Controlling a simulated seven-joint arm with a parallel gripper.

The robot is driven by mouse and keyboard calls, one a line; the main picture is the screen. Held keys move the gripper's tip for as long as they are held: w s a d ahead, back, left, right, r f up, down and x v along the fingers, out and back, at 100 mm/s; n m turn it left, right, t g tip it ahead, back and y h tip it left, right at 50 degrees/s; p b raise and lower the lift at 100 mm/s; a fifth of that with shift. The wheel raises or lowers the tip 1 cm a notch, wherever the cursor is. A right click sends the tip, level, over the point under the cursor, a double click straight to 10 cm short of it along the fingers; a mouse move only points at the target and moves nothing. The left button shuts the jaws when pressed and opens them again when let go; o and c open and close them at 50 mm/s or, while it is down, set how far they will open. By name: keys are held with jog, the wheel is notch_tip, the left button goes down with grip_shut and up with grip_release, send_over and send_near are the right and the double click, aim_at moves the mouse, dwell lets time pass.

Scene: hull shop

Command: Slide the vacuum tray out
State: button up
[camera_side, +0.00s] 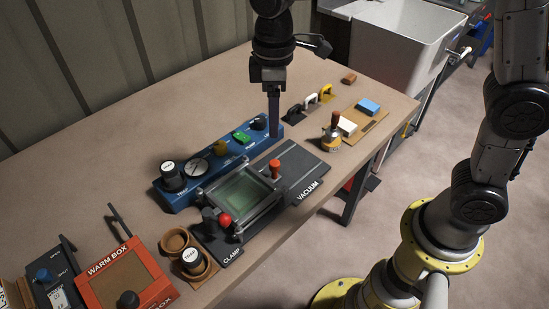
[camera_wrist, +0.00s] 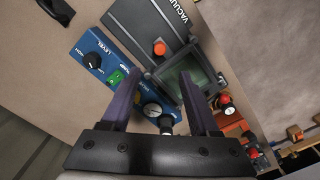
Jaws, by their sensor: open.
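The vacuum tray appears to be the square metal frame with a greenish window (camera_side: 243,192), on a dark grey base labelled VACUUM (camera_side: 310,170) and CLAMP. An orange knob (camera_side: 275,166) stands at its right end, and a red ball (camera_side: 225,220) at its near left. The wrist view shows the window (camera_wrist: 186,76) and orange knob (camera_wrist: 159,48). My gripper (camera_wrist: 158,82) is open with nothing between its fingers. In the side view my gripper (camera_side: 274,135) points down by the right end of the blue panel (camera_side: 180,194), behind the tray; contact cannot be told.
The blue panel carries a gauge (camera_side: 197,168), a green switch (camera_side: 242,136) and knobs. An orange warm box (camera_side: 125,278) and brown cups stand at left. A brush (camera_side: 332,131), blocks and small clamps lie at right. The table behind the panel is bare.

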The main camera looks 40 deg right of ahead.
aim_at(274, 162)
notch_tip(274, 162, down, 13)
jog(key=shift+r, duration=0.1)
dwell(0.3)
jog(key=shift+c, duration=0.4)
grip_shut()
dwell(1.0)
